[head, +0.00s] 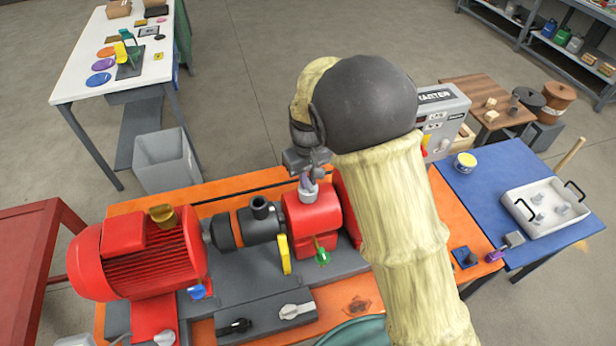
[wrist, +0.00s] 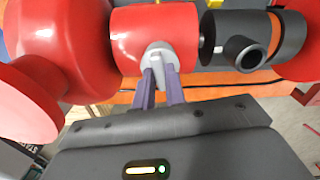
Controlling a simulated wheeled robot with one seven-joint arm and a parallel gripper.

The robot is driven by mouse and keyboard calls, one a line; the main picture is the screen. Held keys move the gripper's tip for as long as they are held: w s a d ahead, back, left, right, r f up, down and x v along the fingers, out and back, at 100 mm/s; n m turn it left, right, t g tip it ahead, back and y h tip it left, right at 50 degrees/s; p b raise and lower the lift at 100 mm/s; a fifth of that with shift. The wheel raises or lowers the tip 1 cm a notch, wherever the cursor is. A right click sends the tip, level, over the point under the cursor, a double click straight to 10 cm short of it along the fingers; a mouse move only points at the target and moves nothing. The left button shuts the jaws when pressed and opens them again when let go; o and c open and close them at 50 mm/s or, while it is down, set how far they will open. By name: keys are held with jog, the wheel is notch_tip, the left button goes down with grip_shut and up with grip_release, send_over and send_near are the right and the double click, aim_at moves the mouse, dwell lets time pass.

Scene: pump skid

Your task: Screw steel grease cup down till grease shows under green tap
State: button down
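The steel grease cup (head: 309,194) stands on top of the red bearing housing (head: 311,217). It also shows in the wrist view (wrist: 159,54), with a raised grip piece on its cap. My gripper (head: 306,177) points down at the cup from above. In the wrist view its two purple fingers (wrist: 159,80) lie on either side of the grip piece and appear closed on it. The green tap (head: 322,256) is on the near lower side of the red housing in the head view. I cannot make out any grease under it.
A yellow upright handle (head: 284,254) stands left of the green tap. A dark coupling (head: 246,224) and red motor (head: 140,254) with a brass cup (head: 163,216) lie further left. The blue table (head: 478,201) at right holds a white tray (head: 546,231). My arm hides the skid's right part.

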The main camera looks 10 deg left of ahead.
jog(key=shift+m, duration=0.3)
jog(key=m, duration=0.4)
jog(key=shift+r+p, duration=0.1)
jog(key=shift+p, duration=0.2)
jog(key=m, duration=0.4)
dwell(0.4)
jog(key=c, duration=1.4)
grip_release()
jog(key=shift+c, duration=0.2)
notch_tip(320, 180, up, 17)
jog(key=b, duration=0.3)
jog(key=shift+r+b, duration=0.15)
jog(key=shift+b, duration=0.2)
